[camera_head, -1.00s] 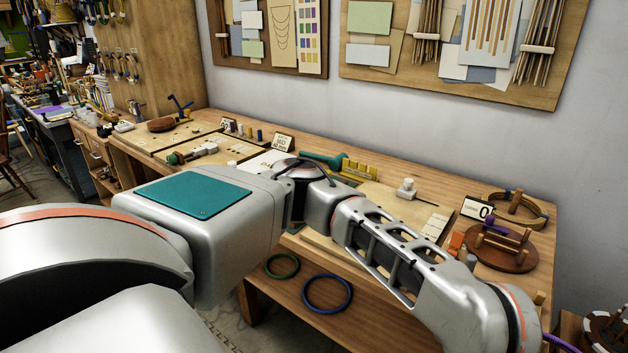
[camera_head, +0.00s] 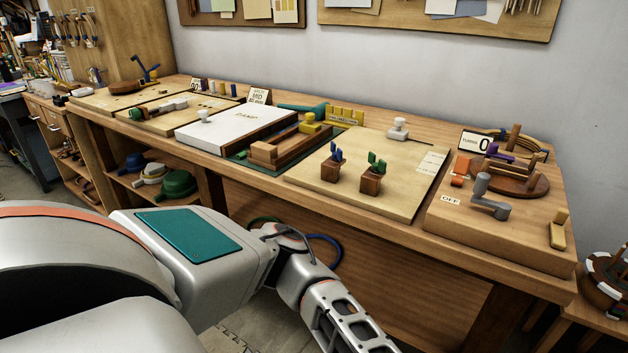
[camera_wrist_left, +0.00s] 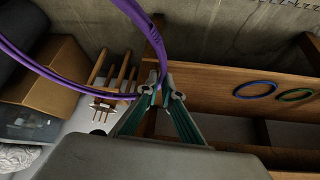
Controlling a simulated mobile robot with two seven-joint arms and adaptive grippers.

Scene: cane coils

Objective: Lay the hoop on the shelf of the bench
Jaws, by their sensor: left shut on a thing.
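In the left wrist view, my left gripper (camera_wrist_left: 160,93) is shut on a thin purple hoop (camera_wrist_left: 55,74). The hoop curves up and to the left from the fingertips, and its far part runs out of the picture. The lower shelf (camera_wrist_left: 205,83) of the bench is to the right of the gripper, with the hoop apart from it. In the head view the shelf (camera_head: 400,280) shows below the bench top. My left forearm hides part of it, and the left gripper and purple hoop are out of that view. My right gripper is in neither view.
A blue hoop (camera_wrist_left: 255,90) and a green hoop (camera_wrist_left: 296,94) lie side by side on the shelf. A wooden peg stand (camera_wrist_left: 112,88) and a cardboard box (camera_wrist_left: 48,78) are left of the gripper. A crank block (camera_head: 490,200) and boards fill the bench top.

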